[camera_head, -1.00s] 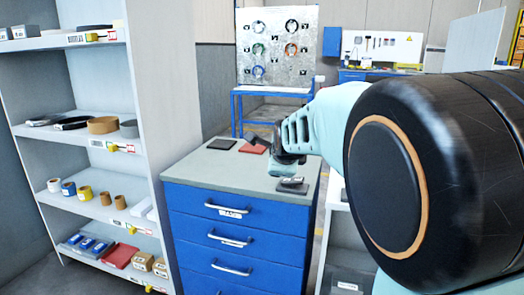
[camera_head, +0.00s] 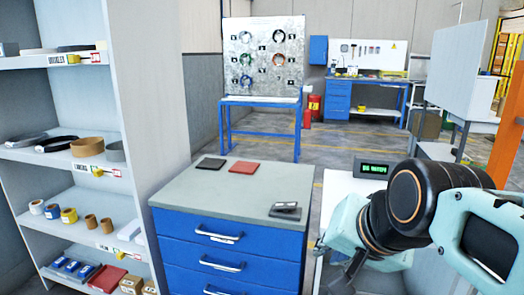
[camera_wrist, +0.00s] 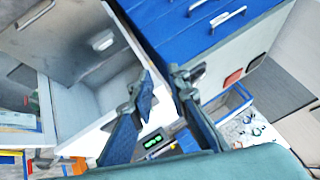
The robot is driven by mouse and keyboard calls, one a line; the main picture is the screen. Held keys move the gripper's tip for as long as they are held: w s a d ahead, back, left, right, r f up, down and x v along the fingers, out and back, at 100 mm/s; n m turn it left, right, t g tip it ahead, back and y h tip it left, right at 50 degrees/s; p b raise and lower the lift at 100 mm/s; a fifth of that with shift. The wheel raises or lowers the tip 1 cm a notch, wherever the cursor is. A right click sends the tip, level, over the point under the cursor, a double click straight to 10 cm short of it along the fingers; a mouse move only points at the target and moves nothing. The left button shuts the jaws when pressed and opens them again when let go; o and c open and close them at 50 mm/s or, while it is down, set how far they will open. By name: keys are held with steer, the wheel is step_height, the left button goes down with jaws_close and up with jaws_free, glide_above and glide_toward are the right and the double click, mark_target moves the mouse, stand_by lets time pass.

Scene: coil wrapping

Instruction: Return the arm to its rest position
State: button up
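My arm (camera_head: 405,215) is folded at the right of the head view, to the right of the blue drawer cabinet (camera_head: 235,228) and partly in front of a white table (camera_head: 345,188). My gripper (camera_wrist: 162,80) shows in the wrist view with its two dark blue fingers apart and nothing between them. In the head view its fingers are hard to make out among the arm links.
A black pad (camera_head: 211,163), a red pad (camera_head: 244,167) and a dark stapler-like object (camera_head: 285,210) lie on the cabinet top. A green-lit display (camera_head: 374,168) stands close behind my arm. A stocked shelf (camera_head: 150,90) is at the left. Open floor lies beyond.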

steer(key=s+d+f+n+g+h+p, duration=0.1)
steer(key=s+d+f+n+g, duration=0.1)
steer(key=s+f+n, duration=0.35)
step_height(320, 180, up, 28)
steer(key=s+m+p, duration=0.1)
steer(key=p, duration=2.6)
steer(key=shift+a, duration=0.3)
